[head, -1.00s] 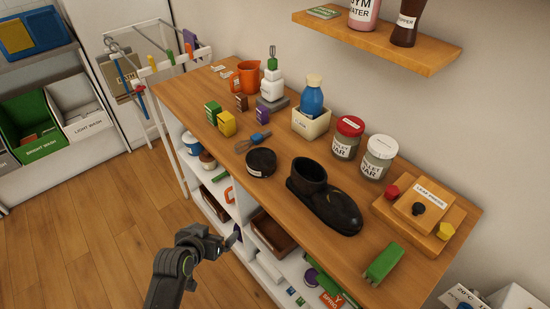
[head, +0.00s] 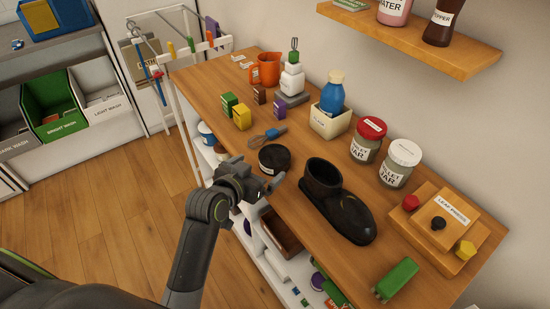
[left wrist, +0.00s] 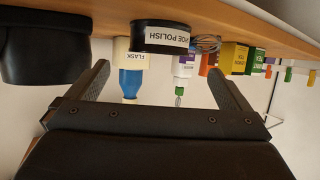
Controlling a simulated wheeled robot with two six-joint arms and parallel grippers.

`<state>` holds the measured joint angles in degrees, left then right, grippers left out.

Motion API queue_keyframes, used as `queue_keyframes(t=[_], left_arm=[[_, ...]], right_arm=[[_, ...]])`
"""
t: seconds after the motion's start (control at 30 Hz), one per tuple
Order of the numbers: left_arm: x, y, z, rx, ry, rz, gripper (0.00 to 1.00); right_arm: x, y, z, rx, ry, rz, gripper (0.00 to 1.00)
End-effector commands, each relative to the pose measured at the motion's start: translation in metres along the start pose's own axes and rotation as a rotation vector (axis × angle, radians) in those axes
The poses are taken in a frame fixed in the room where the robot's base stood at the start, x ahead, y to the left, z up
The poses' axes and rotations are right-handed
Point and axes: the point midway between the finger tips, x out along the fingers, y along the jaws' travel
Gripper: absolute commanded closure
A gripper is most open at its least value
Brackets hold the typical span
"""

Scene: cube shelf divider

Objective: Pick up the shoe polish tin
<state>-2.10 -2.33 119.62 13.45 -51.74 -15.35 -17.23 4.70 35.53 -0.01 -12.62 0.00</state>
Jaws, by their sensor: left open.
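The shoe polish tin (head: 274,157) is a low, round black tin on the wooden counter, near its front edge. In the left wrist view the tin (left wrist: 160,37) shows its white label and appears ahead of the fingers, between their directions. My left gripper (head: 272,186) is at the counter's front edge, just in front of the tin and apart from it. In the left wrist view its two fingers (left wrist: 158,85) are spread wide with nothing between them. My right gripper is not in view.
A black boot (head: 338,205) stands right of the tin. A whisk (head: 268,136) lies behind it to the left. A blue-topped flask (head: 332,93) in a cream holder and two jars (head: 367,141) stand farther back. Small boxes (head: 241,117) stand at the left.

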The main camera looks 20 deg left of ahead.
Motion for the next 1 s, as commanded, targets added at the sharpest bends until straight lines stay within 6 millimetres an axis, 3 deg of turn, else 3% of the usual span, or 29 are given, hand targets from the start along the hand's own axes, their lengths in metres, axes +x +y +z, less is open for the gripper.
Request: queue_keyframes(t=[0.2,0.53,0.8,1.0], left_arm=[[0.033,0.000,0.000,0.001,-0.001,0.000,0.00],[0.051,0.000,0.000,0.000,0.000,-0.001,0.00],[0.083,0.002,0.001,0.001,-0.001,0.000,0.00],[0.096,0.002,0.002,0.001,0.000,-0.002,0.00]], right_arm=[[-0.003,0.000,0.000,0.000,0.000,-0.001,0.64],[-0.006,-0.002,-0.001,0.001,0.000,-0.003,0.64],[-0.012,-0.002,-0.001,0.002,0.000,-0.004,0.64],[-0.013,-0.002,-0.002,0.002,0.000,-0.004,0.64]])
